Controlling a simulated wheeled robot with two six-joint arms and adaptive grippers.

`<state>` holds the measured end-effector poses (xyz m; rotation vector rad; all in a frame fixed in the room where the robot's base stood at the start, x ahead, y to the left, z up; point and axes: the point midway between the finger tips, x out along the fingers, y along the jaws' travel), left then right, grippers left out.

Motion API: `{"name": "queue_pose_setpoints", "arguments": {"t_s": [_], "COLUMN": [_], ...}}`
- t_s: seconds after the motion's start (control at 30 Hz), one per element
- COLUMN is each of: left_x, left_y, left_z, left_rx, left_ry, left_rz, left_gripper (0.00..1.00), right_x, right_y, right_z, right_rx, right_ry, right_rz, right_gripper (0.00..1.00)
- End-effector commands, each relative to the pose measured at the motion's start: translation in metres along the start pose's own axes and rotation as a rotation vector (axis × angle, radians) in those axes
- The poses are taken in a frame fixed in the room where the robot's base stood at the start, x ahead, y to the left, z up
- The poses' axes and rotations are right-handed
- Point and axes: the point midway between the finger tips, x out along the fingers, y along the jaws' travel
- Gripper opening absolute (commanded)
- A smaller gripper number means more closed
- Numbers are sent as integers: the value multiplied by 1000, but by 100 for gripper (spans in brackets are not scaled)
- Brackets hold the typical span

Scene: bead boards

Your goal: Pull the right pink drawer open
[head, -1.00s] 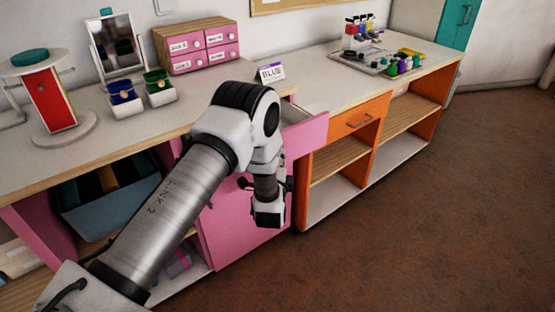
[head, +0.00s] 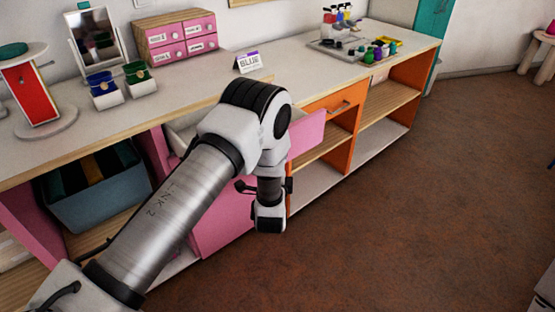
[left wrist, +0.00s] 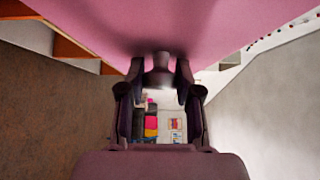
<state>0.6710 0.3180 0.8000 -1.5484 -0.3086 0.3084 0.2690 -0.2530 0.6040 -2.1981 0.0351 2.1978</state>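The right pink drawer stands partly out from under the counter; its pink front (head: 307,134) shows right of my arm and its pale inside (head: 183,128) left of it. In the left wrist view the pink front (left wrist: 200,30) fills the top. A dark knob-like handle (left wrist: 160,72) stands out from it. In the head view my left wrist hangs in front of the drawer, and my arm hides the handle and fingertips. My right gripper is out of view.
The counter (head: 285,85) carries a BLUE sign (head: 248,62), a small pink drawer box (head: 180,38), a mirror (head: 95,45) and several bottles. The brown floor (head: 420,220) is clear.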

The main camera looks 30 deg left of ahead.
Motion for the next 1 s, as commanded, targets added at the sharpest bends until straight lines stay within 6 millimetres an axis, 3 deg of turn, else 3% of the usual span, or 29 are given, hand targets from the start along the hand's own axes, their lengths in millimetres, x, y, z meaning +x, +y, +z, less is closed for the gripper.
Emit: {"name": "queue_pose_setpoints", "arguments": {"t_s": [0.03, 0.07, 0.47, 0.57, 0.8, 1.0], "left_x": [0, 0, -8, -25, -87, -117], "left_y": [0, 0, 1, 1, 1, 1], "left_z": [0, 0, 0, -1, -1, -1], "left_rx": [0, 0, 0, 2, 4, 1], "left_ry": [0, 0, 1, 3, 4, 3], "left_rz": [1, 1, 2, 3, 4, 1], "left_gripper": [48, 58, 59, 59, 59, 59], "right_x": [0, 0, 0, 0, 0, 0], "right_y": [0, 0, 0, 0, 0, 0], "right_z": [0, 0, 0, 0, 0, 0], "right_rx": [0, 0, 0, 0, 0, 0], "right_ry": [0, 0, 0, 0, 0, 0], "right_rz": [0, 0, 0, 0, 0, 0], "right_gripper": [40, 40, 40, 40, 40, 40]}}
